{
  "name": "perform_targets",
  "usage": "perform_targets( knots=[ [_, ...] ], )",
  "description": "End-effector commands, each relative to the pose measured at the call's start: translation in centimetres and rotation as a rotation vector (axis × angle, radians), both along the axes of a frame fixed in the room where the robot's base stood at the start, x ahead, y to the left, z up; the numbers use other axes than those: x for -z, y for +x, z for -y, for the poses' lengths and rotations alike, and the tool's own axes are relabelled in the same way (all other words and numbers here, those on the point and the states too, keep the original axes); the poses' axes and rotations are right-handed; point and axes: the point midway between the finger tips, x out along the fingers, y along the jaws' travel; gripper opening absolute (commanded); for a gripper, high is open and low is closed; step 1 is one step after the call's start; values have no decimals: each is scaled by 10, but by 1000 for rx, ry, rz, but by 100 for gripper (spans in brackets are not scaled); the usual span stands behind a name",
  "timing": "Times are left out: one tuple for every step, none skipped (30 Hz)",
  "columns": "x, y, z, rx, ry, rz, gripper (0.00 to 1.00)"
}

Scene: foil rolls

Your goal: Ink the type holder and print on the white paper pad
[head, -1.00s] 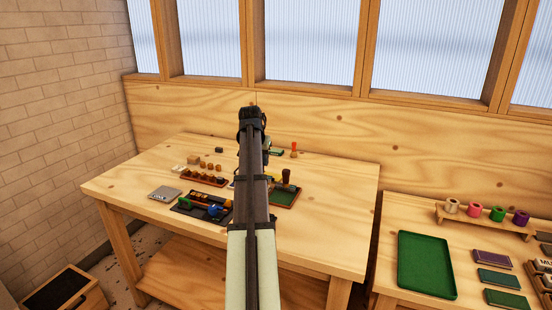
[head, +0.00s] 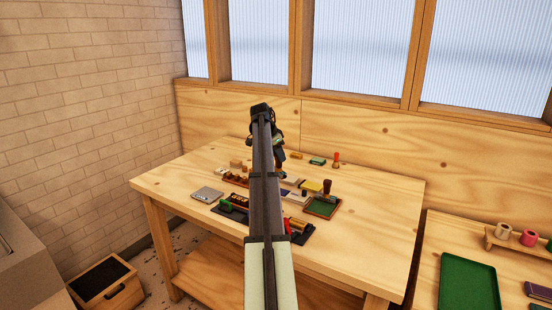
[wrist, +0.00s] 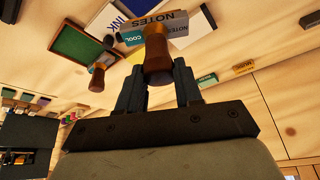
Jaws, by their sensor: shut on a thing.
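My gripper (wrist: 158,85) is shut on a brown wooden handle (wrist: 157,58) in the wrist view. What the handle is fixed to is partly hidden; a grey block lettered "NOTES" (wrist: 172,22) shows right behind it, and I cannot tell whether they are joined. A white piece lettered "INK" (wrist: 112,22) lies beside it. In the head view my gripper (head: 279,147) is above the back middle of the table, mostly hidden by my arm.
A green tray (wrist: 78,52) and a brown-handled stamp (wrist: 98,77) lie near the held handle. In the head view a grey pad (head: 207,194), a yellow block (head: 311,186) and a red-topped stamp (head: 336,158) stand on the table (head: 385,215). Its right end is clear.

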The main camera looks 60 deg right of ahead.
Motion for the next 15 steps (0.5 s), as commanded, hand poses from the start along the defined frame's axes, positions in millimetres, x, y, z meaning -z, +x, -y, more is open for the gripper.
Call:
perform_targets(
  knots=[
    [-1, -1, 0, 59, 0, 0, 12],
    [-1, -2, -1, 92, -1, 0, 12],
    [-1, -4, -1, 134, -1, -1, 12],
    [-1, -4, -2, 162, -2, 0, 12],
    [-1, -5, -2, 188, -2, 1, 12],
    [-1, -5, -3, 217, -2, 1, 12],
    [-1, -5, -3, 236, -3, 0, 12],
    [-1, -6, -3, 253, -4, 1, 12],
    [-1, -6, -4, 270, -4, 0, 12],
    [0, -6, -4, 282, -4, 0, 12],
    [0, -6, -4, 291, -4, 1, 12],
    [0, -6, -4, 299, -5, 1, 12],
    [0, -6, -4, 304, -5, 0, 12],
    [1, -6, -4, 307, -5, 2, 12],
    [2, -7, -5, 309, -5, 1, 12]
  ],
)
